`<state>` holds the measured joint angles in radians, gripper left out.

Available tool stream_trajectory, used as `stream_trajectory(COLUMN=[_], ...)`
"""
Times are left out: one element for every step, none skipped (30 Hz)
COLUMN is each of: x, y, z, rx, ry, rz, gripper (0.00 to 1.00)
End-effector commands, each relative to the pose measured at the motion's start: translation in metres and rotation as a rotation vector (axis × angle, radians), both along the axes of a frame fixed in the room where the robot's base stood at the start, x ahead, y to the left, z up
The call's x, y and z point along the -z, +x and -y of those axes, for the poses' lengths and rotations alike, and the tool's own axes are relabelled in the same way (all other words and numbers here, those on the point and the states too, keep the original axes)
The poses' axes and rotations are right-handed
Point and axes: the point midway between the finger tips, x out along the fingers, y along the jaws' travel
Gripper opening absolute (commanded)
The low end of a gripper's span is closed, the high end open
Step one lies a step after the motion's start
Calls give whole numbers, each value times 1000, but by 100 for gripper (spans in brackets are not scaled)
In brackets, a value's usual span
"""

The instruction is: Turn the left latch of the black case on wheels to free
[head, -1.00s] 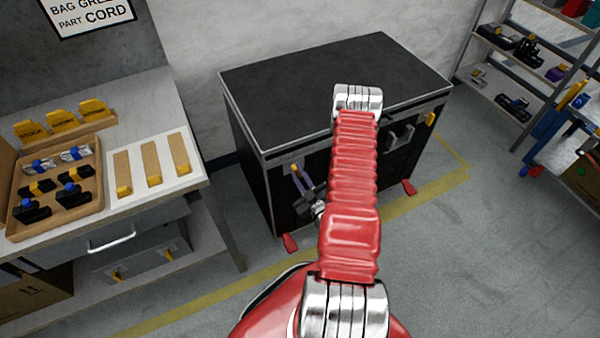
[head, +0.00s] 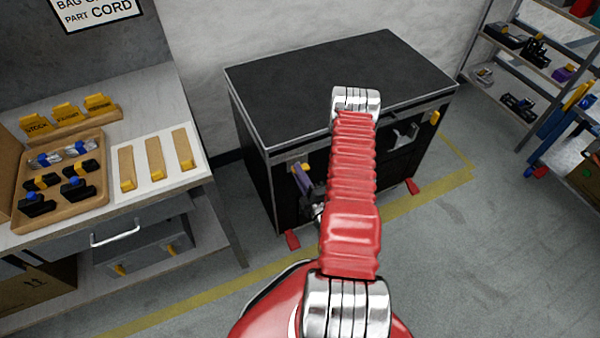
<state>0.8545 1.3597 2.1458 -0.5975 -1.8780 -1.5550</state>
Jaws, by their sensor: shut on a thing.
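The black case (head: 330,75) stands against the wall, its dark lid closed and its front facing me. My red arm hides the middle of the case front and part of the gripper. The right latch (head: 435,117) is yellow too, at the right end of the front. The exact angle of the left latch is hard to tell.
A workbench (head: 190,110) with a wooden tray (head: 100,200) and a drawer stands at the left. Shelves (head: 510,65) and a blue cart (head: 555,130) are at the right. Red feet (head: 292,239) stick out below the case. The floor in front is clear.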

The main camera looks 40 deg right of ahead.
Motion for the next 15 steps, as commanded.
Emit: stream_trajectory(x=[2, 3, 3, 4, 4, 5, 5, 5, 6, 6, 6, 6, 7, 7, 7], y=[0, 0, 0, 0, 0, 0, 0, 0, 0, 0, 0, 0, 0, 0, 0], z=[-2, -2, -3, -3, -3, -3, -3, -3, -3, -3, -3, -3, -3, -4, -4], rx=[-5, -5, -5, -5, -5, -6, -6, -6, -6, -6, -6, -6, -6, -7, -7], ry=[-31, -51, -77, -95, -112, -132, -146, -158, -173, -182, -190, -200, -205, -209, -214], rz=[-14, -20, -28, -34, -38, -44, -48, -52, -57, -60, -62, -65, -68, -69, -70], gripper=[0, 0, 0, 0, 0, 0, 0, 0, 0, 0, 0, 0, 0, 0, 0])
